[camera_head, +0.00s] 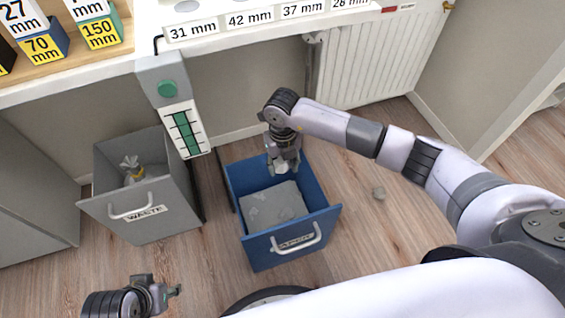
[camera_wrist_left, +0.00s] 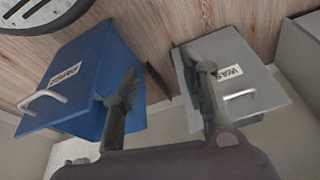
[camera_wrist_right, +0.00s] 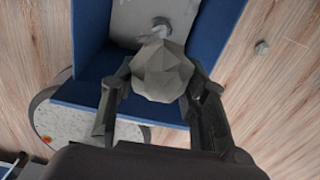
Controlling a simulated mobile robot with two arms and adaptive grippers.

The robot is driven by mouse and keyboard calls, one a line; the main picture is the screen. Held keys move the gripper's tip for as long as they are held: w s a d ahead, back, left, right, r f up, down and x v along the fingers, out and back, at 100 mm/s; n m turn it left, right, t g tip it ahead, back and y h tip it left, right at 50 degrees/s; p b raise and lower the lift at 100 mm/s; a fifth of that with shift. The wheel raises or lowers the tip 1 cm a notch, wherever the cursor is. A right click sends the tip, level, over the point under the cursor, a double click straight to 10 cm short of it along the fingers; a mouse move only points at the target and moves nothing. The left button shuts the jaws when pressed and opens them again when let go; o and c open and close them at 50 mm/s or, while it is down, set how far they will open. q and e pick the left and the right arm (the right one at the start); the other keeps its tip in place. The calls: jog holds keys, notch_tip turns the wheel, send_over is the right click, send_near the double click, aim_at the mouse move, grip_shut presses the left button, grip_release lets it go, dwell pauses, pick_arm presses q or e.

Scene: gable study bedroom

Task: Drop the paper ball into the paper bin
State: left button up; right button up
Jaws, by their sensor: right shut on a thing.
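The blue paper bin (camera_head: 262,245), labelled PAPER, stands open on the floor with grey paper inside. My right gripper (camera_head: 283,165) is above the bin's back part. It is shut on a pale faceted paper ball (camera_wrist_right: 162,73), which shows between the fingers in the right wrist view. The blue bin (camera_wrist_right: 88,30) lies below the ball in that view. My left gripper (camera_head: 172,292) is at the lower left of the head view, away from the bins. In the left wrist view its two fingers (camera_wrist_left: 165,95) are spread apart with nothing between them.
A grey waste bin (camera_head: 158,222) with a knotted bag inside stands left of the blue bin. Another crumpled piece (camera_head: 378,193) lies on the floor to the right. A white shelf with size labels (camera_head: 250,22) and a radiator (camera_head: 375,55) are behind.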

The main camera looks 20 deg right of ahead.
aim_at(282, 161)
pick_arm(q)
jog(key=shift+v, duration=1.05)
pick_arm(e)
jog(key=shift+f, duration=0.55)
pick_arm(q)
jog(key=shift+s+a, duration=0.1)
pick_arm(e)
jog(key=o, duration=0.9)
jog(key=shift+r, duration=0.1)
notch_tip(282, 161, up, 12)
jog(key=shift+f, duration=0.1)
